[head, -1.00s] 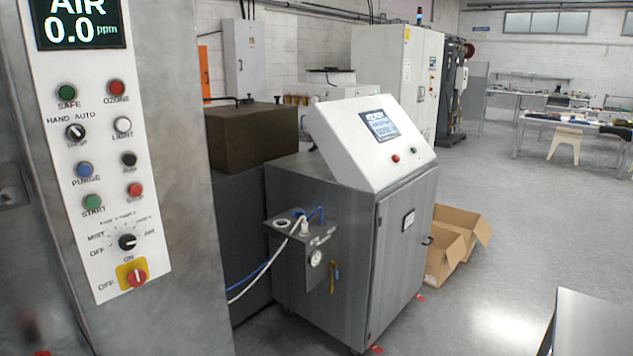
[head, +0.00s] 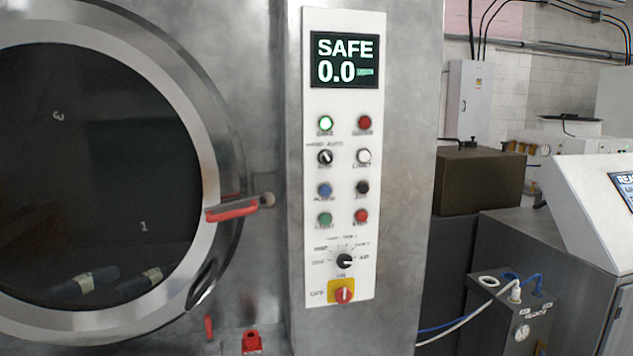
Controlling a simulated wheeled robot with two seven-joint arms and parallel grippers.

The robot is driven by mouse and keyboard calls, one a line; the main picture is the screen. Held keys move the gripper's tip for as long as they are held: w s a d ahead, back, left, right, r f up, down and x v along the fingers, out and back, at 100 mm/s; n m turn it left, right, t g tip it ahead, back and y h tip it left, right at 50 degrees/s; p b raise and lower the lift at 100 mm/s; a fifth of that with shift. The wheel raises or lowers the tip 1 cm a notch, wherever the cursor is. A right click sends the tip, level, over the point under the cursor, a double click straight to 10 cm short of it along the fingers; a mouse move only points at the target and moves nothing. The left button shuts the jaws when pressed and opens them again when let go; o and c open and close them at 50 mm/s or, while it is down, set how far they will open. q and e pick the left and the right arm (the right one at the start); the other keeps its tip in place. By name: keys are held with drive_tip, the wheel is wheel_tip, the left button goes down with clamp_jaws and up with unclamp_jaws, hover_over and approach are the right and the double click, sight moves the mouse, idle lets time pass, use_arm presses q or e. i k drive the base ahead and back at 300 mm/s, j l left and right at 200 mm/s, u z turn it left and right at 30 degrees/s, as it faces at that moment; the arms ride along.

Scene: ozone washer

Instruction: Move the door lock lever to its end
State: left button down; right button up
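The door lock lever (head: 233,209) is a red-edged metal handle at the right rim of the round door. It lies nearly level, its right end rising slightly toward a small round knob (head: 268,199). The round door (head: 205,150) has a wide metal ring and a dark window, and it looks closed. Neither of my grippers is in the head view, so their state does not show.
Right of the door stands a white control panel (head: 312,200) with a display reading SAFE 0.0 and a lit green lamp (head: 326,123). A red piece (head: 251,342) sits below. Farther right is a grey cabinet (head: 560,240) with hoses.

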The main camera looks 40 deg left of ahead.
sight(265, 196)
drive_tip(key=u, duration=1.6)
drive_tip(key=l, duration=0.25)
drive_tip(key=i+l, duration=0.1)
drive_tip(key=l, duration=0.15)
